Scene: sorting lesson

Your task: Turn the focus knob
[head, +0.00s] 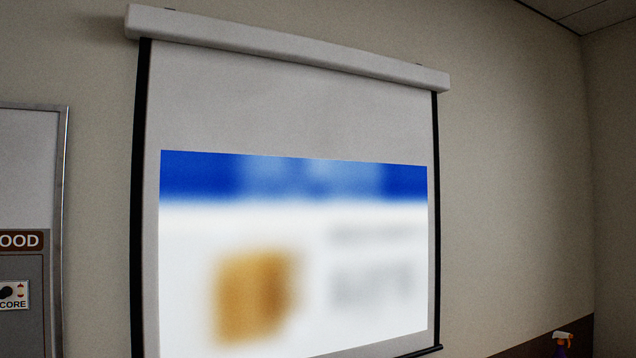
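The focus knob and its projector are not in view. A projection screen (300,110) hangs on the wall. The projected picture (200,260) on it is strongly blurred. It has a blue band across the top, a brown-orange shape at the lower left and grey smudges at the right; no text in it can be read. Neither of my grippers shows in the head view.
A framed board (25,160) with a sign ending in "OOD" stands at the left edge. A spray bottle (562,341) with an orange and white top shows at the lower right, by a dark brown surface (525,347). The wall (515,180) right of the screen is bare.

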